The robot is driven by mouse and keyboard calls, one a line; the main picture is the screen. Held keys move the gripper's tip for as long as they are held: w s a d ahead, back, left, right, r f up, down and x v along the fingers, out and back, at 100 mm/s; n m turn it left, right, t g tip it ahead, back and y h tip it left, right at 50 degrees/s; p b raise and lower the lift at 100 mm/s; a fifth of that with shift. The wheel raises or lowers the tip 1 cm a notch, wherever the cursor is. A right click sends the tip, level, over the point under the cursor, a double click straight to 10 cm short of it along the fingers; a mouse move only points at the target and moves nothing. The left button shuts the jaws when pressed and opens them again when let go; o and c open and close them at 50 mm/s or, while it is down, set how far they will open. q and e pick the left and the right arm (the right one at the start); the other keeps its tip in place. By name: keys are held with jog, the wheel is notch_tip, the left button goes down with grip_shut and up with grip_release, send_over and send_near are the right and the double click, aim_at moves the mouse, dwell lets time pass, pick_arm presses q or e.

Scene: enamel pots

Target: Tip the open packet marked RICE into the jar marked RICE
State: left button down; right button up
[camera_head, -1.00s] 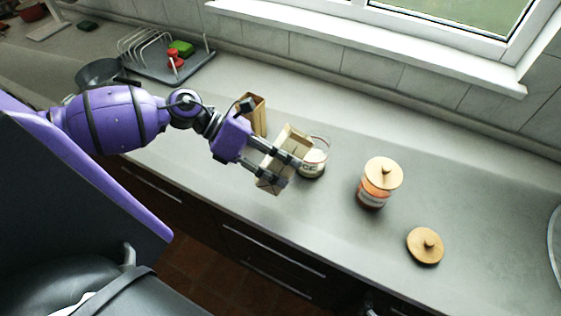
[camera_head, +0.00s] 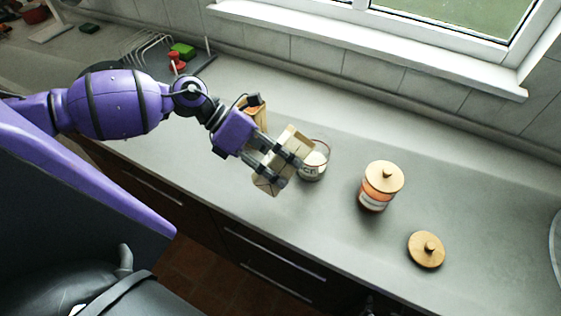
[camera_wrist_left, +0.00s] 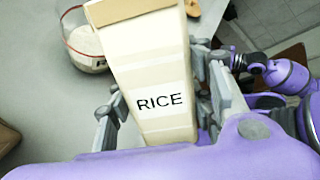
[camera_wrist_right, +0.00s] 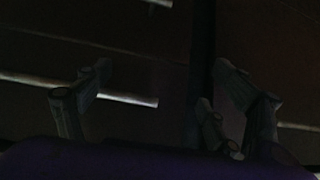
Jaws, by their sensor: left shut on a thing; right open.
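My left gripper (camera_head: 281,169) is shut on the sides of the tan and cream RICE packet (camera_wrist_left: 158,70), whose label faces the left wrist camera. In the head view the packet (camera_head: 291,140) is tilted, its upper end near the open glass jar (camera_head: 313,168). The jar has a red rim, pale contents and a label partly hidden by the packet and gripper; it also shows in the left wrist view (camera_wrist_left: 86,55). I cannot tell whether anything is flowing. My right gripper (camera_wrist_right: 165,88) is open and empty before dark fronts with pale handles.
Another tan packet (camera_head: 257,113) stands behind my left gripper. A lidded jar with orange contents (camera_head: 375,197) stands right of the open jar, and a loose wooden lid (camera_head: 426,250) lies farther right. The rack (camera_head: 150,45) is at the back left. The counter between the jars is clear.

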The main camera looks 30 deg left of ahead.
aim_at(286, 137)
pick_arm(q)
jog(key=shift+g, duration=0.3)
pick_arm(e)
jog(key=shift+s+f, duration=0.2)
jog(key=shift+f, duration=0.05)
pick_arm(q)
jog(key=shift+n+g+y+b, duration=0.3)
jog(key=shift+b, duration=0.05)
pick_arm(e)
jog(key=shift+d, duration=0.2)
pick_arm(q)
jog(key=shift+r+n+g+y, duration=0.3)
jog(key=shift+r+n+g, duration=0.1)
jog(key=shift+r+g, duration=0.2)
pick_arm(e)
jog(key=shift+s+f, duration=0.25)
jog(key=shift+f, duration=0.15)
pick_arm(q)
jog(key=shift+w+d+r+n+g+b, duration=0.35)
jog(key=shift+w+r+g+b, duration=0.3)
jog(key=shift+w+b, duration=0.2)
pick_arm(e)
jog(key=shift+s+d+f, duration=0.15)
jog(key=shift+s+f, duration=0.2)
jog(key=shift+f, duration=0.25)
